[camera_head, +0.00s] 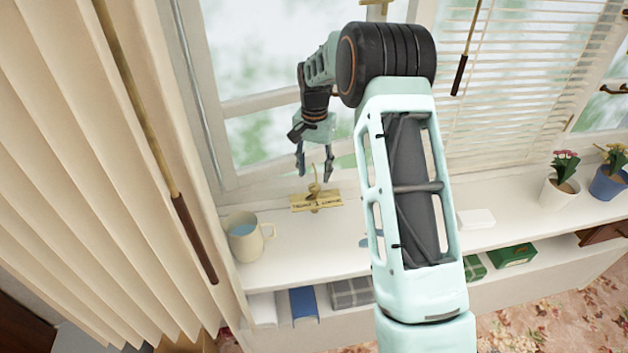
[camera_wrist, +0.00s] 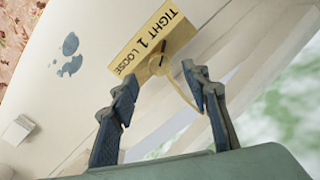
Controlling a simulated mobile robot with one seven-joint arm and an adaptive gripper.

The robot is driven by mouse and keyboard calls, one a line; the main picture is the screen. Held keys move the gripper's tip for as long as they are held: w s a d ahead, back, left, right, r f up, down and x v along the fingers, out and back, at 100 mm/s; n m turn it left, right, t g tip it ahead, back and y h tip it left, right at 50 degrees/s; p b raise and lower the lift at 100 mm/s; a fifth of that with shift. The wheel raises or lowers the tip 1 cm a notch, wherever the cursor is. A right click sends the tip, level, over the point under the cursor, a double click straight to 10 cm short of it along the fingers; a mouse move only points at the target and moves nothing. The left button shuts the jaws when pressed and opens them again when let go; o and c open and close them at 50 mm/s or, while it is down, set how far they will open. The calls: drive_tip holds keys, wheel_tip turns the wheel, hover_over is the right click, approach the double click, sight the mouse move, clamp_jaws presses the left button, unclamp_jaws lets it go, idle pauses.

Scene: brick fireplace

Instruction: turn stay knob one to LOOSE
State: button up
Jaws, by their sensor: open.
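Stay knob one is a small brass knob (camera_head: 314,187) with a thin curved tail. It stands at a brass plate (camera_head: 331,203) on the white sill by the window frame. In the wrist view the knob (camera_wrist: 158,65) sits at the plate (camera_wrist: 135,48), which reads TIGHT, 1, LOOSE. Its pale tail runs from the plate toward the right finger. My gripper (camera_head: 314,176) is open and points down just above the knob. In the wrist view its fingertips (camera_wrist: 160,78) lie either side of the knob. Whether the right finger touches the tail, I cannot tell.
A cream mug (camera_head: 250,240) stands left of the plate. Curtains (camera_head: 90,150) with a wand hang at the left. Potted flowers (camera_head: 560,185) and a flat white object (camera_head: 476,218) are at the right. Blue patches (camera_wrist: 70,55) mark the sill. Books (camera_head: 304,303) lie on the shelf below.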

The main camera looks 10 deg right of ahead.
sight(314, 186)
drive_tip(key=shift+f, duration=2.35)
drive_tip(key=c, duration=1.2)
drive_tip(key=shift+o, duration=0.2)
